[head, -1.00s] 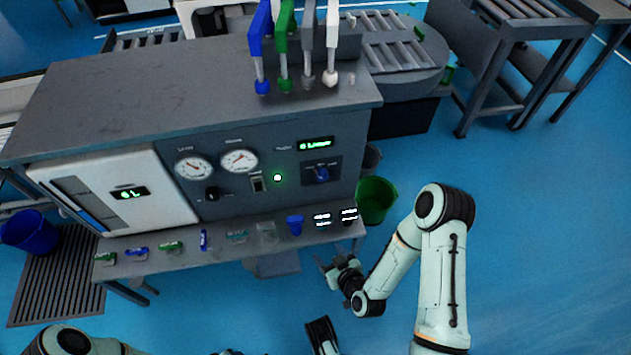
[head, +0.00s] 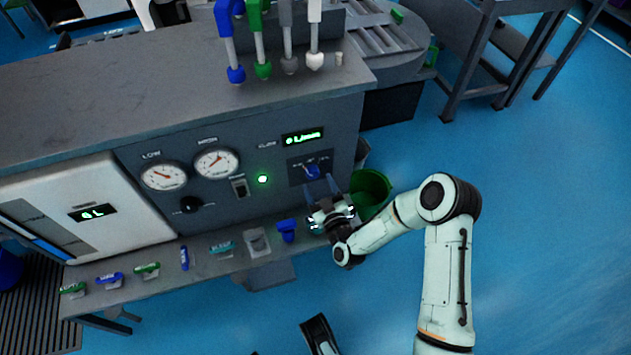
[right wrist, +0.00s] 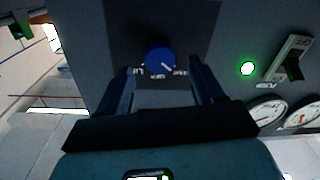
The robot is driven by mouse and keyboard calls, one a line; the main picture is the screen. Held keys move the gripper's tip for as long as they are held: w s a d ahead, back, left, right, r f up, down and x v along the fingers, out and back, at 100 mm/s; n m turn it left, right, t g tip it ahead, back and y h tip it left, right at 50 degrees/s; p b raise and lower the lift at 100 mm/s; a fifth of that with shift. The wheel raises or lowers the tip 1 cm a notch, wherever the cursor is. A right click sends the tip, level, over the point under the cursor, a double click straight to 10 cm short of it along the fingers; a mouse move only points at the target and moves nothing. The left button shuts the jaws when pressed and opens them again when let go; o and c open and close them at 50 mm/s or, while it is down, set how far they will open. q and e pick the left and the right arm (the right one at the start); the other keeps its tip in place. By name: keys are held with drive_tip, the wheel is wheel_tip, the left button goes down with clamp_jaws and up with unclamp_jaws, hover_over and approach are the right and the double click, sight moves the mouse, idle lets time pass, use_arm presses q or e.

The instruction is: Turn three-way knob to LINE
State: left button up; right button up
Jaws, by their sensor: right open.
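The three-way knob is taken to be the blue knob (head: 312,172) on a dark plate at the right of the grey panel. In the right wrist view the blue knob (right wrist: 160,60) carries a white mark on its lower right. Small labels beside it are upside down; one starts with "LI", the rest is unclear. My right gripper (head: 321,187) is open just in front of and below the knob. In the right wrist view the fingers of the gripper (right wrist: 162,84) stand either side of the knob's lower edge, apart from it.
Left of the knob are a green lamp (head: 263,179), a switch (head: 240,187), two gauges and a black knob (head: 191,204). A narrow shelf (head: 205,265) with several small items runs below the panel. A green bucket (head: 371,190) stands right of the cabinet.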

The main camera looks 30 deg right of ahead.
sight(312, 172)
use_arm(q)
drive_tip(key=shift+s+a+f, duration=0.15)
drive_tip(key=shift+s+f, duration=0.4)
drive_tip(key=shift+s, duration=0.05)
use_arm(e)
drive_tip(key=shift+w+d, duration=0.15)
drive_tip(key=shift+w, duration=0.55)
drive_tip(key=shift+w+d, duration=0.1)
drive_tip(key=shift+w, duration=0.55)
drive_tip(key=c, duration=1.1)
drive_tip(key=shift+o, duration=0.2)
